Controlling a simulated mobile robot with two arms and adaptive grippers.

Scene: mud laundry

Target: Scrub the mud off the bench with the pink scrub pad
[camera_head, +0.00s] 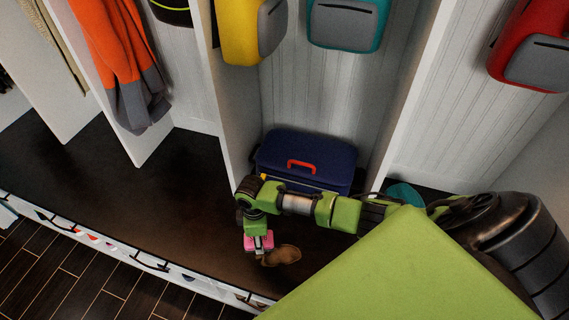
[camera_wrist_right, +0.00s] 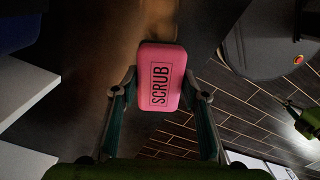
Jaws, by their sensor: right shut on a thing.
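The pink scrub pad (camera_head: 249,243) is held by my right gripper (camera_head: 259,244) over the front part of the dark bench (camera_head: 160,205). In the right wrist view the pad (camera_wrist_right: 160,77), with the word SCRUB on it, sits between both fingers of the gripper (camera_wrist_right: 159,85). A brown mud patch (camera_head: 284,255) lies on the bench just right of the pad. I cannot tell whether the pad touches the bench. My left gripper is not in view.
A dark blue cooler (camera_head: 306,160) with a red handle stands on the bench behind my right arm. White dividers (camera_head: 236,120) split the bench into bays. A teal item (camera_head: 404,194) is at the right. The bench's left side is clear.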

